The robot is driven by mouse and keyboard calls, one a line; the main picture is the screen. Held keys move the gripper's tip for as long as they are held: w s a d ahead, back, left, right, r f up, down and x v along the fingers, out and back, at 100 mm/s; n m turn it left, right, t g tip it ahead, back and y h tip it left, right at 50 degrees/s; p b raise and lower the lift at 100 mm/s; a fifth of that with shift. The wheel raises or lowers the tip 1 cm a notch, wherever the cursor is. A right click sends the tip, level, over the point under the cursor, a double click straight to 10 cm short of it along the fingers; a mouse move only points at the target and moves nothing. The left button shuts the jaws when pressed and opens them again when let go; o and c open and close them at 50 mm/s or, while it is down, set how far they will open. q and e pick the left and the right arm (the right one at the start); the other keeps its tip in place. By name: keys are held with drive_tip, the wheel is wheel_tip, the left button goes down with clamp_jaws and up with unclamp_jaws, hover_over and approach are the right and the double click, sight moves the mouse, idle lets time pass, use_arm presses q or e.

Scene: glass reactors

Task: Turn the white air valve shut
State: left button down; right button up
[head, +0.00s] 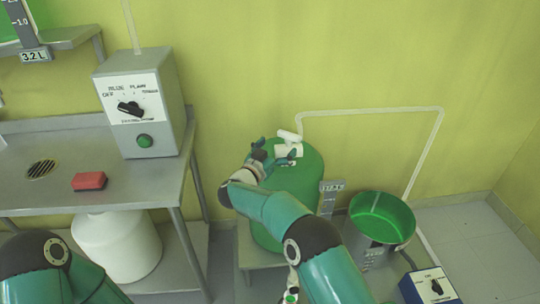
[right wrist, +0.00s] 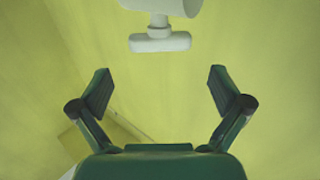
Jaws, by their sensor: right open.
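The white air valve (head: 288,144) sits on top of a green tank (head: 303,182) in the head view, with a white pipe rising from it. In the right wrist view, the valve's white bar handle (right wrist: 160,43) shows at the top, ahead of the fingers and apart from them. My right gripper (head: 272,156) is beside the valve in the head view; in the right wrist view its two fingers (right wrist: 160,88) are spread wide with nothing between them. My left arm shows at the lower left, but its gripper is out of view.
A grey control box (head: 146,100) with a black knob and green button stands on a metal table (head: 60,150) at left, near a red block (head: 89,181). A green-lined bucket (head: 381,217) and a blue switch box (head: 430,287) are at right. A white pipe (head: 370,109) runs along the wall.

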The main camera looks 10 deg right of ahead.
drive_tip(key=shift+v, duration=2.2)
